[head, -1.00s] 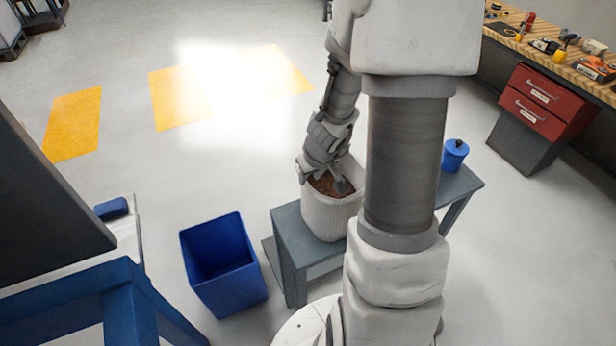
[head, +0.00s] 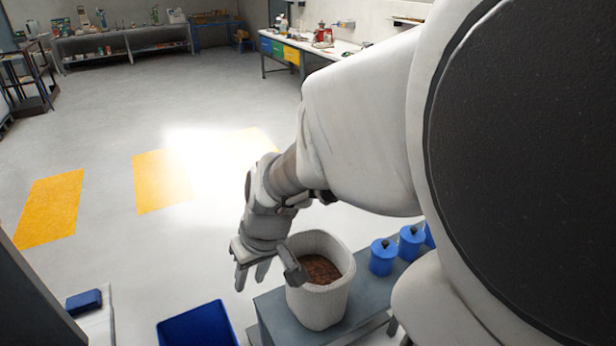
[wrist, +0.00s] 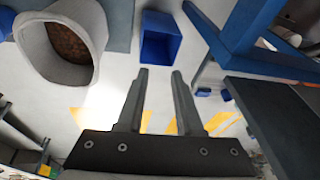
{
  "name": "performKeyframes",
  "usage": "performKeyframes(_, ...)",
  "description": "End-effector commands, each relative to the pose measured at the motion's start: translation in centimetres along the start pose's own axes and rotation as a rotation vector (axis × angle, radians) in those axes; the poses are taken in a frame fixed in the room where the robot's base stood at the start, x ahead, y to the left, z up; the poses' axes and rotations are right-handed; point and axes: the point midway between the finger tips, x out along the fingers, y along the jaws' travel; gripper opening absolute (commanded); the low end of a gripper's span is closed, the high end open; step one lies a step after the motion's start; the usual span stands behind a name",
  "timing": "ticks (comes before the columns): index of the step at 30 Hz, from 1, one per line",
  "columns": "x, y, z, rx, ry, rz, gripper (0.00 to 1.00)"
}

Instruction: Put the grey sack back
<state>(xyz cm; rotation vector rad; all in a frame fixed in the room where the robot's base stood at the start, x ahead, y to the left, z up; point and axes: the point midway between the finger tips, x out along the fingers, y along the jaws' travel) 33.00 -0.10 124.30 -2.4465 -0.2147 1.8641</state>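The grey sack (head: 316,306) is pale, ribbed and open-topped, with brown grainy contents. It stands upright on a small grey-blue bench (head: 276,312). My gripper (head: 251,280) is beside the sack's left side, pointing down; part of the hand overlaps the sack's rim in the head view, and I cannot tell whether it touches. In the wrist view the two fingers (wrist: 160,72) are apart with nothing between them. The sack (wrist: 60,73) is there at the upper left, clear of the fingers.
A blue open bin (head: 198,328) is on the floor left of the bench; it also shows in the wrist view (wrist: 161,48). Blue lidded canisters (head: 383,257) stand on the bench right of the sack. Yellow patches (head: 50,208) mark the open floor.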

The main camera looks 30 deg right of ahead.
Motion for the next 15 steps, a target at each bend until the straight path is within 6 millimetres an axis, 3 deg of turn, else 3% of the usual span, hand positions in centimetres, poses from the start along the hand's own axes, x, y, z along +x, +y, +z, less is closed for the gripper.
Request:
performKeyframes(1, -7.5, -1.7, -1.6, -0.054, 0.217, 0.047, 0.35)
performKeyframes(9, -12.0, -2.6, 2.9, -0.015, 0.220, 0.117, 0.35)
performKeyframes(15, -13.2, -2.3, 4.6, 0.017, 0.223, 0.149, 0.35)
